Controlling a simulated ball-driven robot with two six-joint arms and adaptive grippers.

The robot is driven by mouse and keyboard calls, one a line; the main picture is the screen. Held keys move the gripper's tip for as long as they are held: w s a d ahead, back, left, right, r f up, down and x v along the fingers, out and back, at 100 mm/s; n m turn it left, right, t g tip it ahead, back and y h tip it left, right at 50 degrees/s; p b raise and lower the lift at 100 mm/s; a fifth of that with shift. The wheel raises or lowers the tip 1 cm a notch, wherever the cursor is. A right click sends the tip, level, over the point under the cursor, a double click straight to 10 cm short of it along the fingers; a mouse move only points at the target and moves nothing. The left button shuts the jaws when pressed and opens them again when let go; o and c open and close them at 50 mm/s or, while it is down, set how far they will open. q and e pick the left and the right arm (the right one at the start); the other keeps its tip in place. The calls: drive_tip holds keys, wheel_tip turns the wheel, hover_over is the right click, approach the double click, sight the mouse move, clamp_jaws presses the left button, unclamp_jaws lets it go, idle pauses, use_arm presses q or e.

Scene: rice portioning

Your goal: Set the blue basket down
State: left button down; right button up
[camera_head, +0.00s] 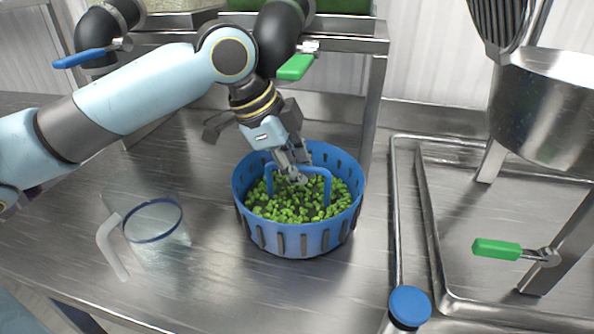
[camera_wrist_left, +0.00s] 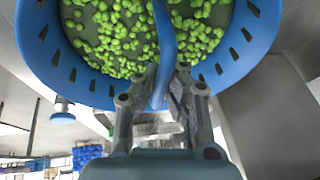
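The blue basket (camera_head: 290,240) is upright over the steel counter, filled with green pieces (camera_head: 285,208). I cannot tell whether its base touches the counter or is slightly above it. My left gripper (camera_head: 294,174) reaches down inside the rim and is shut on the basket's blue handle (camera_head: 327,190). In the left wrist view, the handle (camera_wrist_left: 165,38) passes between the fingers of the gripper (camera_wrist_left: 170,88), with the basket wall (camera_wrist_left: 60,65) and the green pieces behind it. My right gripper is in neither view.
A clear jug (camera_head: 155,235) with a blue rim stands left of the basket. A steel shelf frame (camera_head: 372,110) is behind. A recessed steel tray (camera_head: 450,240) lies to the right, below a steel hopper (camera_head: 548,105). A blue knob (camera_head: 409,306) is at the front right.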

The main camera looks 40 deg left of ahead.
use_arm(q)
drive_tip(key=c, duration=2)
unclamp_jaws()
drive_tip(key=shift+f, duration=0.3)
drive_tip(key=o, duration=0.5)
drive_tip(key=shift+s, duration=0.1)
drive_tip(key=shift+r, duration=0.15)
